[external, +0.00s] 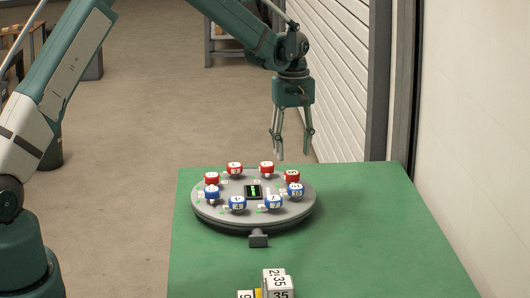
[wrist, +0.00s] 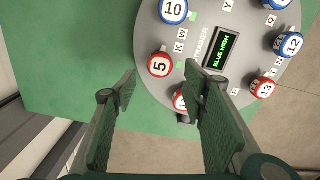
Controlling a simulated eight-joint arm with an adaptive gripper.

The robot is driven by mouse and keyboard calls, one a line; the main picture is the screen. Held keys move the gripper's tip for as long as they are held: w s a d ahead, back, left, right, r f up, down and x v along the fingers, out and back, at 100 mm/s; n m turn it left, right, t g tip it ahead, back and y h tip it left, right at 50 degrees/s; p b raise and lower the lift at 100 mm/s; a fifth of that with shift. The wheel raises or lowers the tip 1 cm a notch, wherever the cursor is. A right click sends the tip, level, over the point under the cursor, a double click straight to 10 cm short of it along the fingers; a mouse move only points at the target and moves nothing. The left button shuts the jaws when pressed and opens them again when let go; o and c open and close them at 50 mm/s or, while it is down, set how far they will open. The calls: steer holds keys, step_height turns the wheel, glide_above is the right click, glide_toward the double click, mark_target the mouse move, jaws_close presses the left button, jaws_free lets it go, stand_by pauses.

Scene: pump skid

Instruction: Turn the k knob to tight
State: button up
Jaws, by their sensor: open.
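A round grey turntable panel (external: 253,222) carries red and blue numbered knobs around its rim. In the wrist view, small K and W letter tiles (wrist: 181,41) lie between a red knob marked 5 (wrist: 159,65) and a blue knob marked 10 (wrist: 174,10). The K tile looks closer to the red 5, but I cannot be certain which knob it labels. A central display (wrist: 222,46) reads "BLUE HIGH". My gripper (external: 292,154) is open and empty, above the panel's back right edge, touching nothing. In the wrist view, my left finger (wrist: 112,118) partly covers the table, and my right finger hides part of another red knob (wrist: 179,99).
The panel stands on a green table (external: 370,230). A block (external: 258,240) juts from its front. White and yellow numbered blocks (external: 278,280) sit at the table's front. A shuttered wall (external: 345,80) runs behind and to the right. The table's right side is clear.

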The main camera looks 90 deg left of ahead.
mark_target(292, 172)
steer(key=shift+f, duration=3.3)
steer(key=shift+c, duration=0.4)
steer(key=c, duration=0.8)
